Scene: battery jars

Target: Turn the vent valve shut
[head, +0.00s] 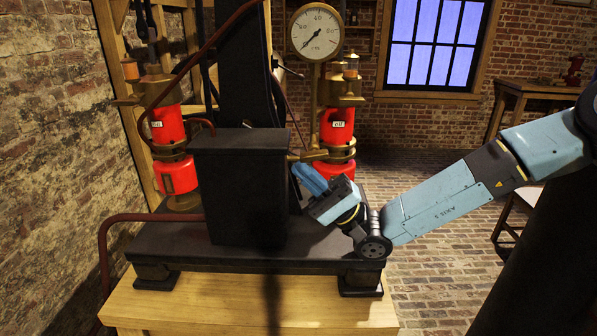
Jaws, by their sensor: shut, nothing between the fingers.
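My gripper (304,174) is at the middle of the head view, with its blue fingers together and nothing held. It points up and left beside the right edge of the dark box (242,190) on the apparatus. A brass fitting (307,156) shows just above the fingertips, at the foot of the gauge post. It may be the vent valve, but its handle is not clear and my gripper may hide part of it. I cannot tell whether the fingers touch it. A round white gauge (317,32) stands above, with its needle toward the lower left.
Red jars with brass tops stand at left (168,125) and right (337,126) behind the box. A dark red pipe (150,217) runs at left. The black base plate (170,245) rests on a wooden table (250,305). Brick floor (430,290) is open at right.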

